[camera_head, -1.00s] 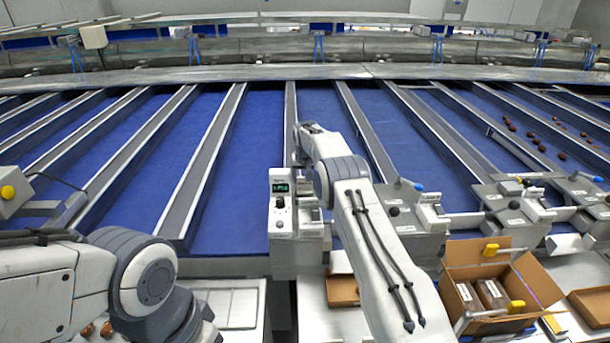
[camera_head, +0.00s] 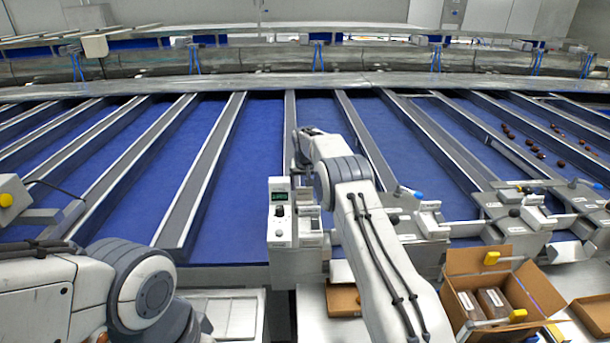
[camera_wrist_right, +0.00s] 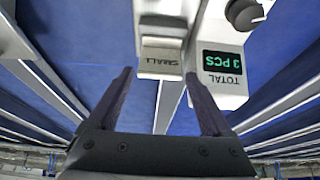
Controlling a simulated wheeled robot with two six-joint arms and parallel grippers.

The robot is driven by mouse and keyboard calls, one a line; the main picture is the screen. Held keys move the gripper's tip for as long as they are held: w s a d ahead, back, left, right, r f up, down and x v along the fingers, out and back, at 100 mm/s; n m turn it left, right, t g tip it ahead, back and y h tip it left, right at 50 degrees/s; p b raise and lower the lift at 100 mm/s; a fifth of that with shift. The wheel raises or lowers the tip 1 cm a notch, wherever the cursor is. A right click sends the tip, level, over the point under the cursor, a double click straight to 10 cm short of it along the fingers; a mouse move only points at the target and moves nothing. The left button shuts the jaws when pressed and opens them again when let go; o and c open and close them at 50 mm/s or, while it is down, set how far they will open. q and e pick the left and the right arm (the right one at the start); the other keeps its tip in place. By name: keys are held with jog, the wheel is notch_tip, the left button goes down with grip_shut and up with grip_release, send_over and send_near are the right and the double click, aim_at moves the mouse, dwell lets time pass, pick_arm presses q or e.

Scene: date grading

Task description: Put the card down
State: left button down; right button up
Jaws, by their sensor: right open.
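A small pale card (camera_wrist_right: 160,56) marked SMALL shows in the right wrist view, its lettering upside down. It sits against a light grey holder (camera_wrist_right: 158,20) just beyond my right fingertips. My right gripper (camera_wrist_right: 158,76) is open, with one dark finger on each side below the card and a gap between them. I see no finger touching the card. In the head view my right forearm and wrist (camera_head: 330,160) reach up beside the counter unit, and the gripper itself is mostly hidden. My left arm (camera_head: 130,290) shows at lower left; its gripper is out of view.
Blue lanes (camera_head: 240,150) with grey dividers run behind. An open cardboard box (camera_head: 545,290) with packs stands at right. Dates (camera_head: 508,131) lie on a right lane.

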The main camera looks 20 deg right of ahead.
jog(key=b+v, duration=0.3)
jog(key=v, duration=0.7)
jog(key=s+a+r+n+y, duration=0.1)
jog(key=s+a+r, duration=0.1)
jog(key=s+a, duration=0.35)
jog(key=s+a+r+n, duration=0.1)
jog(key=s+a+n, duration=0.15)
jog(key=a, duration=0.55)
jog(key=s+a+n+g+y, duration=0.1)
jog(key=s+a, duration=0.4)
jog(key=s, duration=0.4)
jog(key=s+a+n+g, duration=0.1)
jog(key=s+a+n, duration=0.1)
jog(key=s+a, duration=0.45)
jog(key=s+d+f+n+g, duration=0.1)
jog(key=s+f+n, duration=0.1)
jog(key=s, duration=1.1)
jog(key=s+d+f+n+g, duration=0.1)
jog(key=s+d+f+n, duration=0.1)
jog(key=s, duration=1.2)
jog(key=shift+s+f, duration=0.25)
jog(key=shift+f, duration=0.05)
notch_tip(320, 180, down, 8)
jog(key=b, duration=0.8)
